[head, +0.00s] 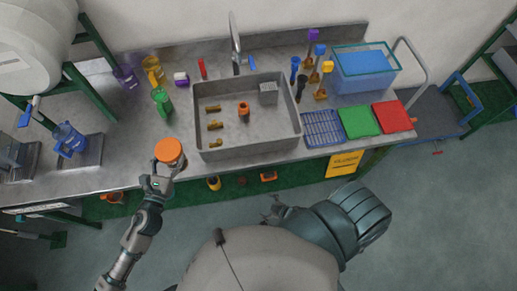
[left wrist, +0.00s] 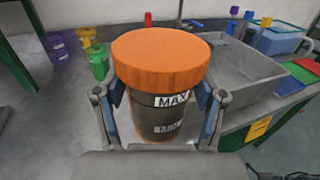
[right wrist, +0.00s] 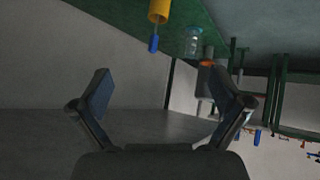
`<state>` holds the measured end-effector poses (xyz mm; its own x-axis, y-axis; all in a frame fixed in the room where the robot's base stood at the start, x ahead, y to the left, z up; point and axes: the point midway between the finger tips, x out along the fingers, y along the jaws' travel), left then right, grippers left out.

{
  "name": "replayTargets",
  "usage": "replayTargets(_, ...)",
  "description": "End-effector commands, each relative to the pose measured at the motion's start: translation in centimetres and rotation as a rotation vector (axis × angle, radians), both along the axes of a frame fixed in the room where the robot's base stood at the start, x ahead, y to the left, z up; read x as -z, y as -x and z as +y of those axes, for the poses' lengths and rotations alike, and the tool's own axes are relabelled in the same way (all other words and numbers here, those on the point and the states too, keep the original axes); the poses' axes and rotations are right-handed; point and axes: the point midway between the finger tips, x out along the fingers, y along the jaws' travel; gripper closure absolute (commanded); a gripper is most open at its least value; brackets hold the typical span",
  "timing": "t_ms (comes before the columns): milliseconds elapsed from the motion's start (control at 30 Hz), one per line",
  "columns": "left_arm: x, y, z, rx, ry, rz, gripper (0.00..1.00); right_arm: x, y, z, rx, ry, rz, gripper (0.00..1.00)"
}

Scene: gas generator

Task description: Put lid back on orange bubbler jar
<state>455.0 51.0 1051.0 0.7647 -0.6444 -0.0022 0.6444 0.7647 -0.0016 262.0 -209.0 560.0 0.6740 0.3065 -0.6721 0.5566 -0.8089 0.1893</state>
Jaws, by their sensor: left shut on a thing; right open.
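The bubbler jar (left wrist: 158,118) is a dark, see-through cylinder with white MAX and MIN labels. Its orange lid (left wrist: 160,60) sits level on top in the left wrist view; whether it is fully seated I cannot tell. In the head view the orange lid (head: 169,151) shows near the counter's front edge, left of the sink, and hides most of the jar. My left gripper (head: 160,182) is shut on the jar body below the lid, one finger on each side. My right gripper (right wrist: 163,92) is open and empty, away from the counter.
The sink (head: 248,148) holds several small brass and orange parts. A green jug (head: 162,101) and a blue jug (head: 69,138) stand to the left. A blue bin (head: 364,72) and coloured trays (head: 359,121) lie to the right. Counter left of the sink has free room.

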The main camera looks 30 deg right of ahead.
Motion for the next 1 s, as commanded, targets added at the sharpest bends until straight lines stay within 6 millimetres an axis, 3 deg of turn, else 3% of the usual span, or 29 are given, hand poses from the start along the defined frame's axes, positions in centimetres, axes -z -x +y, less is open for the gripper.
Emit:
replayTargets(33, -0.1, 0.0, 0.0, 0.000, 0.001, -0.002, 1.00, 2.9, 2.9, -1.3, 0.084, 0.030, 0.119, 0.00)
replayTargets(100, -0.1, 0.0, 0.0, 0.000, 0.001, -0.002, 1.00, 6.1, 7.4, -2.8, 0.190, 0.067, 0.280, 0.00)
replayTargets(200, -0.1, 0.0, 0.0, 0.001, 0.001, -0.002, 1.00, 9.0, 13.5, -3.7, 0.305, 0.102, 0.472, 0.00)
replayTargets(300, -0.1, -0.1, 0.0, 0.001, 0.001, -0.002, 1.00, 10.5, 18.4, -3.9, 0.381, 0.121, 0.613, 0.00)
replayTargets(400, -0.1, -0.1, 0.0, 0.001, 0.001, -0.002, 1.00, 11.1, 21.4, -3.6, 0.423, 0.131, 0.698, 0.00)
replayTargets(567, -0.1, -0.1, 0.0, 0.001, 0.001, -0.002, 1.00, 11.4, 23.2, -3.4, 0.447, 0.136, 0.748, 0.00)
replayTargets(1000, -0.2, -0.1, 0.0, 0.001, 0.001, -0.003, 1.00, 11.4, 23.1, -3.5, 0.445, 0.137, 0.745, 0.00)
